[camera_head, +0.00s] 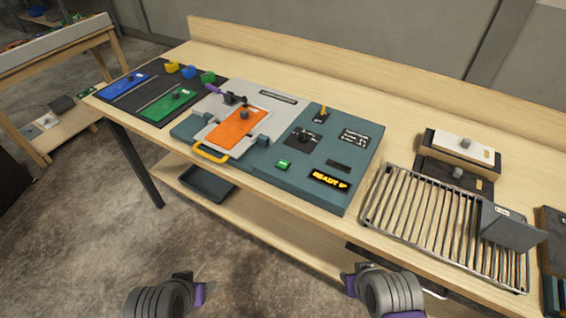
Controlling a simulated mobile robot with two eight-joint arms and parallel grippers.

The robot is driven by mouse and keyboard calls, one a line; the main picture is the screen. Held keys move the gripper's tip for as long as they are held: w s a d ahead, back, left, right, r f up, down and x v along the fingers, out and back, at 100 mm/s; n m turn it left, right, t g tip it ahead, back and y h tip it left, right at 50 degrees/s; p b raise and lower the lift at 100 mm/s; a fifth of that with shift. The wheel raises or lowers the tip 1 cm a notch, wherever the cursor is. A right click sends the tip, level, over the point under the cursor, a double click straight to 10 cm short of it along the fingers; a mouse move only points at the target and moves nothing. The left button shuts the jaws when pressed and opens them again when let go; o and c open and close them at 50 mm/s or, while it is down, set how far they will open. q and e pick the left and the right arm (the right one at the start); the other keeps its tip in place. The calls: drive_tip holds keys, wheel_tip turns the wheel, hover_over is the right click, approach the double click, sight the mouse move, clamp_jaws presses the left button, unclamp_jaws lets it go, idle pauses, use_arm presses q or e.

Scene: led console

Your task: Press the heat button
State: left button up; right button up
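The teal console (358,165) sits on the wooden bench. A small green button (284,164) is on its front left part; its label is too small to read. A black display (329,180) with glowing amber text that seems to begin with "READY" is to the button's right. A black knob (303,138) and a small yellow-tipped lever (322,115) are farther back. My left gripper (203,292) and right gripper (350,281) are low in front of the bench, both apart from the console. Their fingers are mostly hidden, so their opening does not show.
An orange plate (236,132) with a black knob lies in a fixture left of the console, a yellow handle (211,154) at its front. Blue and green plates lie farther left. A metal rack (420,208) stands to the right. Floor in front is clear.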

clamp_jaws()
idle(1.3)
